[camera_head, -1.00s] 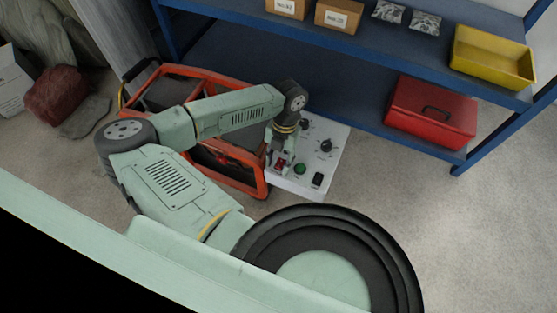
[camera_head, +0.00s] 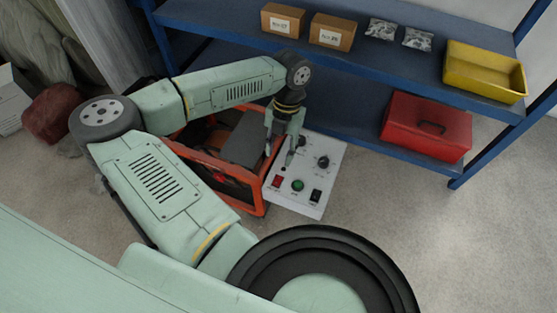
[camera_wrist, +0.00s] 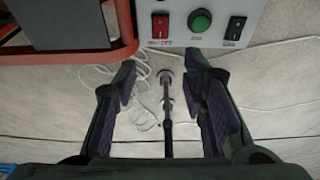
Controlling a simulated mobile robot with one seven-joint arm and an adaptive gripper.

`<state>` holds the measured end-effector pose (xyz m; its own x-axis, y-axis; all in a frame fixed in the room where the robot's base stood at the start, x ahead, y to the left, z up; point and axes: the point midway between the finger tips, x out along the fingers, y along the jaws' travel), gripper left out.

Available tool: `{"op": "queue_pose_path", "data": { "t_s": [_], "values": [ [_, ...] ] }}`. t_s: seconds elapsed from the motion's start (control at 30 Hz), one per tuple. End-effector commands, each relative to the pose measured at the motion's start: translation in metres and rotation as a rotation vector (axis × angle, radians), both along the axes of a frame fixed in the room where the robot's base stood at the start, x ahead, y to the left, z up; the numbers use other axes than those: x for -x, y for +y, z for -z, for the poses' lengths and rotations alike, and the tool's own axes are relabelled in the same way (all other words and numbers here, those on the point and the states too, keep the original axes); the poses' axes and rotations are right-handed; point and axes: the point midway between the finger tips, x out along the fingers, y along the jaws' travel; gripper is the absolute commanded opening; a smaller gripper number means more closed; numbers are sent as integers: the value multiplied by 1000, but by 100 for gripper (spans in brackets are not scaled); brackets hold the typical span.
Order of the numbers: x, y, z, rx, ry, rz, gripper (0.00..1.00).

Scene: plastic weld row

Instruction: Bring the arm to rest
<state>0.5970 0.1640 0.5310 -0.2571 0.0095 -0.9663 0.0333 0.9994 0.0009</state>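My arm reaches over an orange-framed machine (camera_head: 262,192), bent at the elbow, with my gripper (camera_head: 280,158) pointing down at its end. The gripper is above the upper left of a light grey control panel (camera_head: 325,165), apparently clear of its switches. In the wrist view my gripper (camera_wrist: 160,77) has its two fingers wide apart, with nothing gripped. The panel's red switch (camera_wrist: 160,26), green button (camera_wrist: 200,20) and black switch (camera_wrist: 234,28) show beyond the fingertips. A thin dark rod (camera_wrist: 168,130) shows between the fingers; I cannot tell what it is.
White cable (camera_wrist: 142,118) lies on the floor. The floor (camera_head: 430,215) at right is clear.

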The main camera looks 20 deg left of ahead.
Motion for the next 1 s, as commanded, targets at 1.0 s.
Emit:
{"op": "queue_pose_path", "data": {
  "t_s": [1.0],
  "values": [
    [-63, -157, -92, 464, -294, 144, 38]
  ]
}}
